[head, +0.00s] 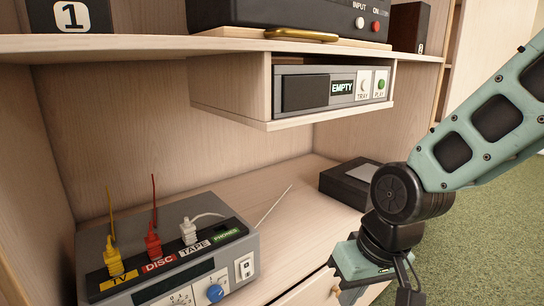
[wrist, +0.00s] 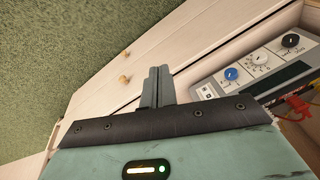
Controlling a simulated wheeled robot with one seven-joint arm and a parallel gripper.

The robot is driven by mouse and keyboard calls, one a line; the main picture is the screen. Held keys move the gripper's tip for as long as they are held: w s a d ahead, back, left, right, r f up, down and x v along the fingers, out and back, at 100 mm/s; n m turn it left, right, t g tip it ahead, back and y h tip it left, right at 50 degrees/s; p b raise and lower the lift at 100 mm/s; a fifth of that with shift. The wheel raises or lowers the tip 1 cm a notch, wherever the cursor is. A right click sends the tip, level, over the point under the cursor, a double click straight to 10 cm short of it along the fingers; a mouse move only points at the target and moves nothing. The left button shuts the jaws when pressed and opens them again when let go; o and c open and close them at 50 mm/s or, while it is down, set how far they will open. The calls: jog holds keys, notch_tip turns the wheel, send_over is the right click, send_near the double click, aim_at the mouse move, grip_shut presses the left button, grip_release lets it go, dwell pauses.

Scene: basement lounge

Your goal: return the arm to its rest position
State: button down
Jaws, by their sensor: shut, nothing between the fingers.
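My gripper (wrist: 158,86) shows in the wrist view with its two grey fingers pressed together and nothing between them. In the head view my arm comes in from the right, and the teal gripper body hangs low at the right, in front of the cabinet; its fingertips are hard to make out there. The fingers are apart from the grey switch box (head: 212,270), which stands on the cabinet's lower shelf to the left of my gripper. The box also shows at the right of the wrist view (wrist: 262,66).
Yellow, red and white plugs sit in the switch box. A black box (head: 345,183) lies on the lower shelf (head: 285,215) close behind my arm. A disc player (head: 330,90) marked EMPTY hangs under the upper shelf (head: 150,45). Green carpet (head: 475,230) is open at the right.

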jog(key=s+d+r+n+g+h, duration=0.2)
jog(key=s+n, duration=0.3)
jog(key=s, duration=0.8)
notch_tip(320, 180, up, 24)
jog(key=p, duration=2.4)
jog(key=shift+w+a+m, duration=0.15)
jog(key=shift+a+m, duration=0.15)
jog(key=shift+m, duration=0.1)
